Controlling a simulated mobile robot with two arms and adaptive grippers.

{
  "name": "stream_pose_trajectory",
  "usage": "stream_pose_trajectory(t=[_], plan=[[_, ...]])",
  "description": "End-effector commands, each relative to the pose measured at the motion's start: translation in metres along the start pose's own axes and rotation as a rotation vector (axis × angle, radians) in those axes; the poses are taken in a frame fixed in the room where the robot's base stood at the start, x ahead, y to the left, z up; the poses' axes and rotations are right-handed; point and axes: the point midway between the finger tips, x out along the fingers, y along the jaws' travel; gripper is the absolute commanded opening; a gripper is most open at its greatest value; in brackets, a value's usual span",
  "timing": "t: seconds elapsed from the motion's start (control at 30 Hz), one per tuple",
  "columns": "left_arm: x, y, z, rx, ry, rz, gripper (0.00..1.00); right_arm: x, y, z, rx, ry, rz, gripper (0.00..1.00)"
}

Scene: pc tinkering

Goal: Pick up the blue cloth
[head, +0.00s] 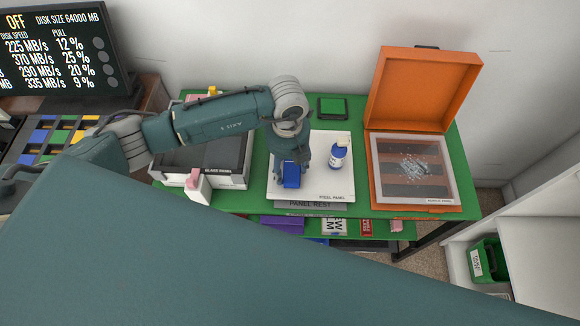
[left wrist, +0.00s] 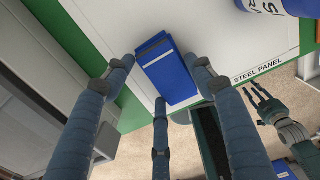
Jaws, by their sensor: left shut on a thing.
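The blue cloth (head: 291,180) is a small folded block at the front of the white steel panel (head: 335,186). My left gripper (head: 290,163) reaches down over it from above. In the left wrist view the cloth (left wrist: 168,72) lies between the fingertips of my left gripper (left wrist: 161,77), which is shut on it. The cloth appears at or close to the panel surface; any gap beneath it cannot be told. My right gripper (left wrist: 270,106) shows at the right of the left wrist view, with its fingers spread and empty. It is not visible in the head view.
A white bottle with a blue label (head: 338,155) stands right of the cloth. An open orange case (head: 424,90) holding a debris-strewn panel is farther right. A black panel tray (head: 230,178) lies left. A dark green square (head: 333,107) sits behind on the green table (head: 360,214).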

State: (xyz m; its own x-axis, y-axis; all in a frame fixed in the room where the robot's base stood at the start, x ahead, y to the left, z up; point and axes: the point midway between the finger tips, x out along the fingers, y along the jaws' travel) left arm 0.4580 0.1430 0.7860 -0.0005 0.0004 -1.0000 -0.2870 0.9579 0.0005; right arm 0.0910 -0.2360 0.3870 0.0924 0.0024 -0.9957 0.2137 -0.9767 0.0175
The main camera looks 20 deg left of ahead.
Motion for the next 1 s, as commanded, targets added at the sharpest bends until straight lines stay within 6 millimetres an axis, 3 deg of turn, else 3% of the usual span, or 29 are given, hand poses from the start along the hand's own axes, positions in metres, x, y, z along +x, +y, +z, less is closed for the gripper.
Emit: stream_pose_trajectory(t=[0.17,0.33,0.7,0.9,1.0], plan=[[-0.009,-0.001,0.001,0.0,-0.003,-0.002,0.33,0.002,0.0,0.0,0.0,0.0,0.0,0.33],[-0.035,-0.001,0.002,0.001,-0.006,-0.004,0.33,0.006,0.0,0.0,0.0,0.0,0.0,0.33],[-0.138,-0.001,0.002,0.002,-0.007,-0.004,0.33,0.023,-0.001,0.002,0.0,0.0,0.0,0.33],[-0.18,0.0,0.001,0.001,-0.005,-0.001,0.33,0.026,-0.001,0.002,0.0,-0.001,-0.001,0.33],[-0.192,0.0,0.001,0.0,-0.004,-0.001,0.33,0.026,-0.001,0.002,0.001,-0.001,-0.001,0.33]])
